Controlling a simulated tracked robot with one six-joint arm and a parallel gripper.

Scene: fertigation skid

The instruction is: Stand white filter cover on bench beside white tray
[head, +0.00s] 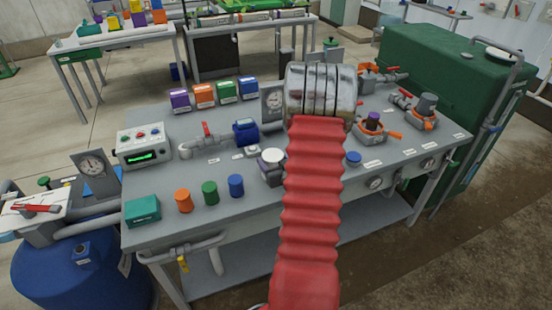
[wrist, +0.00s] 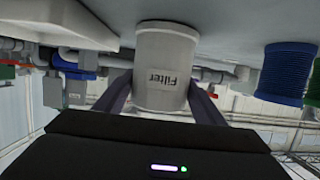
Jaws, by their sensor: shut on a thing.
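The white filter cover (wrist: 165,70) is a pale cylinder with a wider rim, labelled "Filter". The wrist view shows it and its label upside down. My gripper (wrist: 160,95) is shut on it, with one dark finger on each side. The rim is close to the grey bench surface (wrist: 235,25); I cannot tell whether they touch. A white flat-edged thing (wrist: 60,22) beside the cover, at the upper left, may be the white tray. In the head view my arm hides the gripper and the cover, and I cannot make out the tray there.
The grey bench (head: 245,212) holds orange, green and blue caps (head: 209,193), a control box (head: 143,146), coloured boxes (head: 204,95), valves and pipes. A green tank (head: 435,75) stands at right.

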